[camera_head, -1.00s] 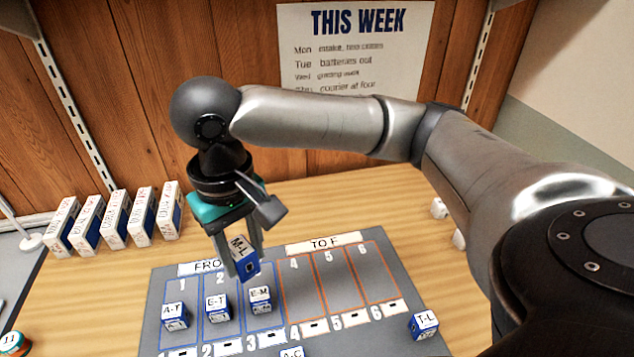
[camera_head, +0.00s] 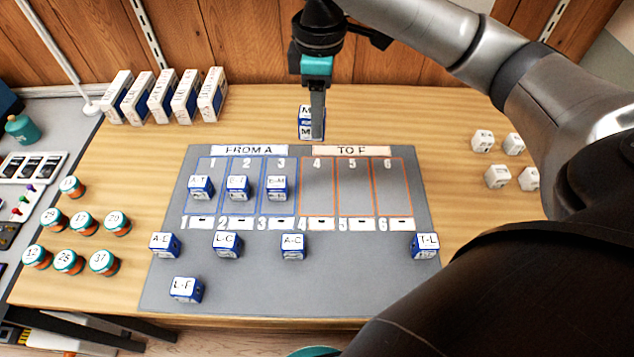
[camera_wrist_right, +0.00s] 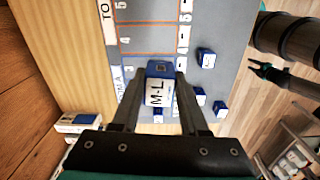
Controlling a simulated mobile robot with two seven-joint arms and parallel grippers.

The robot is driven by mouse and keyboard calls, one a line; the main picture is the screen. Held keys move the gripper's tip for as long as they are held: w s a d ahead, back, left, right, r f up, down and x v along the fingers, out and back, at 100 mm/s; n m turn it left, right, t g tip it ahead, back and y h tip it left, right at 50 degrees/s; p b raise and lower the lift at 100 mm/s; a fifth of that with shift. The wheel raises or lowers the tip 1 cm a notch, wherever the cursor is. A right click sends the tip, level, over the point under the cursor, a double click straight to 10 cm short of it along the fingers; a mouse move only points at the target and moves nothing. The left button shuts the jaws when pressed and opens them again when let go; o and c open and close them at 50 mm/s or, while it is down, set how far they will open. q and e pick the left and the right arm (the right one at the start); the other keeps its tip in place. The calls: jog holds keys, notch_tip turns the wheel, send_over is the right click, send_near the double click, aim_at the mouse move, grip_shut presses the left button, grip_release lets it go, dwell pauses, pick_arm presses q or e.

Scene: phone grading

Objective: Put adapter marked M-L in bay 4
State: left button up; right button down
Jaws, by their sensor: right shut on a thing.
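The M-L adapter (camera_head: 306,128), a blue and white block, is held between the fingers of my right gripper (camera_head: 317,112). It is behind the top edge of the grey mat in the head view, apparently above the surface. In the right wrist view the adapter (camera_wrist_right: 160,90) sits tilted between the two fingertips, its M-L label facing the camera. Bay 4 (camera_head: 317,190), outlined in orange under TO F, is empty.
Bays 1 to 3 hold an adapter each, including E-M (camera_head: 277,188) in bay 3. Bays 5 and 6 are empty. A-E, L-C, A-C (camera_head: 292,246), T-L (camera_head: 424,245) and L-F lie on the mat (camera_head: 330,285). Numbered jars (camera_head: 83,223) and boxes (camera_head: 165,95) stand left.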

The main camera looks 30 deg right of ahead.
jog(key=shift+w+d+f+n, duration=0.1)
jog(key=shift+d+f+n, duration=0.1)
jog(key=shift+d+n, duration=0.25)
notch_tip(320, 180, down, 20)
jog(key=b, duration=0.6)
jog(key=shift+c, duration=2.1)
grip_release()
jog(key=shift+f, duration=0.1)
